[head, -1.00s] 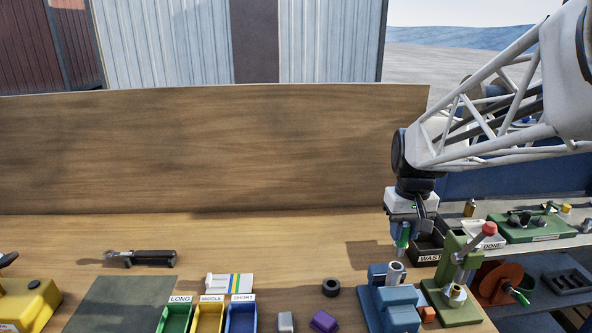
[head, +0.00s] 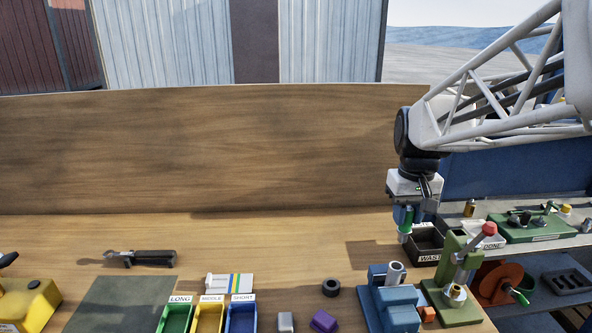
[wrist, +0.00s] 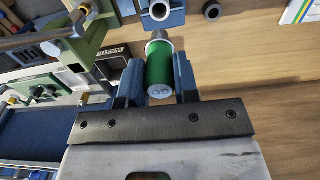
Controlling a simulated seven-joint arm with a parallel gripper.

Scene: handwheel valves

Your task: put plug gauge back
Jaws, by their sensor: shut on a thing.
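The plug gauge (head: 405,216) has a green cylindrical handle and a paler lower end, and hangs roughly upright from my gripper (head: 404,210). In the wrist view the green handle (wrist: 159,68) lies between the two blue fingers of my gripper (wrist: 154,76), with its marked pale end toward the camera. My gripper is shut on it. It is held in the air above the bench, just left of the black WASTE bin (head: 428,246) and beyond the blue fixture (head: 390,305) with a grey ring.
A green stand with a red knob (head: 488,229) is right of the blue fixture. A dark ring (head: 331,287), a purple block (head: 323,320) and the LONG, MIDDLE and SHORT trays (head: 209,318) lie left. The bench behind these is largely clear.

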